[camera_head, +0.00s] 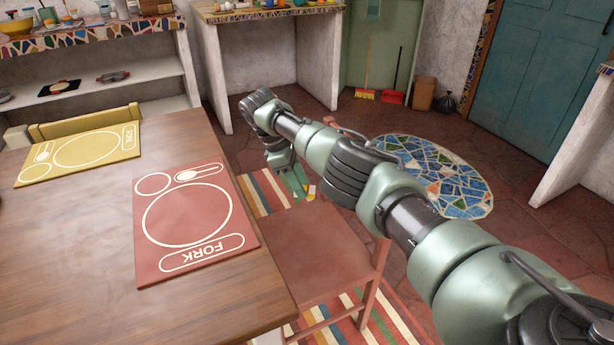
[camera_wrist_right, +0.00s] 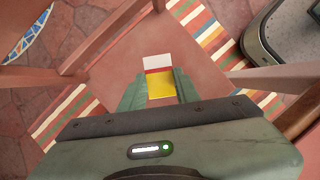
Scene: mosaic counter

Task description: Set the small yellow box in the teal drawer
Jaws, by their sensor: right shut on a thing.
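My right gripper (camera_head: 297,184) hangs beside the table's right edge, above the wooden chair. In the right wrist view the right gripper's two green fingers (camera_wrist_right: 160,90) are shut on the small yellow box (camera_wrist_right: 161,84). In the head view only a small bit of the box (camera_head: 312,190) shows by the fingertips. The chair seat is below it in the wrist view. No teal drawer is in view. My left gripper is not in view.
A wooden table (camera_head: 75,225) holds a red placemat (camera_head: 150,258) and a yellow placemat (camera_head: 45,172). The chair (camera_head: 325,250) stands at its right side on a striped rug (camera_head: 395,320). A mosaic round rug (camera_head: 465,190), open floor and a teal door (camera_head: 530,85) lie beyond.

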